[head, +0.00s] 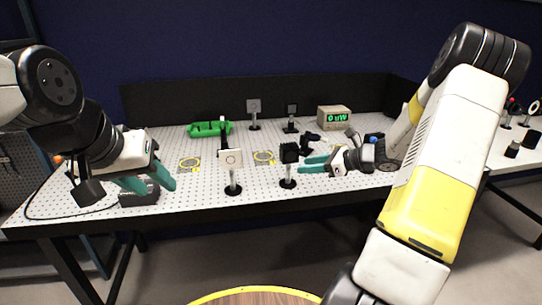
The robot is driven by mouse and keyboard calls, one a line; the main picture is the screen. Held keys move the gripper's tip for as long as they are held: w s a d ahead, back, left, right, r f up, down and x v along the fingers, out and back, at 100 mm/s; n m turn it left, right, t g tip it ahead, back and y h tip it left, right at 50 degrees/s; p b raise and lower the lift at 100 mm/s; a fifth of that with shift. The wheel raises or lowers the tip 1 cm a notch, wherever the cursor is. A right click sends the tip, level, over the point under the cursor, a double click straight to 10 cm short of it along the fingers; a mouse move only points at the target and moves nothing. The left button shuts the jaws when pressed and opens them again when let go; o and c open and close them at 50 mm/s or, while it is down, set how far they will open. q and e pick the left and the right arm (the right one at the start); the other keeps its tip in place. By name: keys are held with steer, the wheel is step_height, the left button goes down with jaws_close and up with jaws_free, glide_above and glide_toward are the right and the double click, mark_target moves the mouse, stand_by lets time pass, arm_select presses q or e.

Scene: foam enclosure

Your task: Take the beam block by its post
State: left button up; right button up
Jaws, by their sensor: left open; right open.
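A black ribbed block on a thin metal post (289,154), which looks like the beam block, stands upright near the front middle of the perforated table (330,190). My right gripper (304,164) is open with its teal fingers pointing left, just right of this block and post. A gap seems to show between fingertips and post, but depth is hard to judge.
A white card on a post (231,158) stands left of the block. Behind are a green holder (209,129), two posted parts (254,112) (291,117) and a power meter (334,115). A dark item (139,198) lies by my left gripper.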

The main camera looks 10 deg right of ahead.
steer(key=shift+w+d+f+m, duration=0.1)
steer(key=shift+w+f+m, duration=0.15)
steer(key=shift+w+m, duration=0.05)
steer(key=shift+w+a+f+t, duration=0.15)
steer(key=shift+w+a+t, duration=0.1)
steer(key=shift+t, duration=0.05)
glide_above(288, 182)
steer(key=w, duration=0.1)
step_height(288, 182, down, 2)
steer(key=shift+d+f, duration=0.1)
steer(key=shift+f, duration=0.15)
steer(key=shift+c, duration=0.2)
jaws_close()
stand_by(0.7)
